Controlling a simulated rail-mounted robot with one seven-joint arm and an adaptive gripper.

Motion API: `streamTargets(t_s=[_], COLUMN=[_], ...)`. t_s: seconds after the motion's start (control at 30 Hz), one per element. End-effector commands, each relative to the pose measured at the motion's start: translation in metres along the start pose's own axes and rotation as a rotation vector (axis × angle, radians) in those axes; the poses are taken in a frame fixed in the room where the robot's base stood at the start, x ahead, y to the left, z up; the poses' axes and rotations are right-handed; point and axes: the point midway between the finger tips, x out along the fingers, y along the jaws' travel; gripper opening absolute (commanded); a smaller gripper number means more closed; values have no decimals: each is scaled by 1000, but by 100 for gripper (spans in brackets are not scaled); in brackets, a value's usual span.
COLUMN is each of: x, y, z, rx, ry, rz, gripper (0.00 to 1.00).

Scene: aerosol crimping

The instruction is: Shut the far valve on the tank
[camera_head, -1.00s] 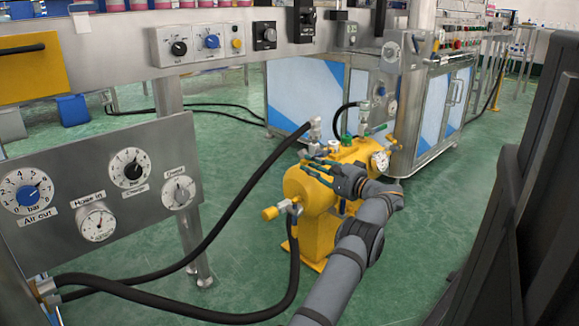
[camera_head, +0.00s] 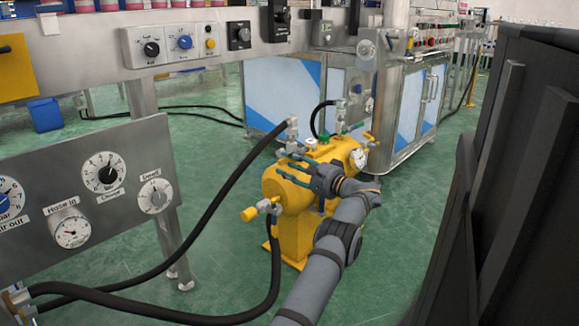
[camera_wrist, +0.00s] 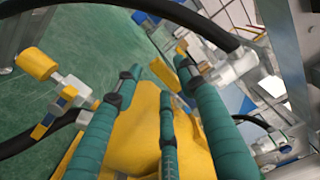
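The yellow tank (camera_head: 291,236) stands on the green floor in the middle of the head view. A valve fitting with a yellow knob (camera_head: 249,213) sits at its near left end; this knob also shows at left in the wrist view (camera_wrist: 36,63). A yellow handle (camera_head: 370,138) shows at the tank's far right end, beside the gauge. My gripper (camera_head: 287,165) is over the tank top, between these ends. Its teal fingers are spread and empty in the wrist view (camera_wrist: 157,80). A metal hose fitting (camera_wrist: 235,66) is close to the right finger. Contact cannot be told.
Black hoses (camera_head: 225,195) run from the tank to the left panel (camera_head: 95,235), which has dials. A steel cabinet (camera_head: 395,105) stands close behind the tank. A dark large body fills the right edge.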

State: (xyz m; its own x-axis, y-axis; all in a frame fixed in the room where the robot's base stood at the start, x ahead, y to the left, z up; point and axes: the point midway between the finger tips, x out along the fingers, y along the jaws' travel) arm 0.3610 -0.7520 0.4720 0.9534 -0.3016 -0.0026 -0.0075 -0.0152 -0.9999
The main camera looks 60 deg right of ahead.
Motion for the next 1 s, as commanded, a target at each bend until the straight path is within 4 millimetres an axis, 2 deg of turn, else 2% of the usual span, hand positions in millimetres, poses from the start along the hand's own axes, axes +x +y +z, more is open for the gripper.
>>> streamTargets(t_s=[0.23, 0.37, 0.53, 0.8, 1.0], x=[0, -8, -33, -91, -115], y=[-1, -1, -1, -1, 0], z=[0, -1, -1, -1, 0], rx=[1, 0, 2, 2, 1], ry=[0, 1, 3, 3, 0], rz=[-2, -2, -2, -2, 0], gripper=[41, 41, 41, 41, 41])
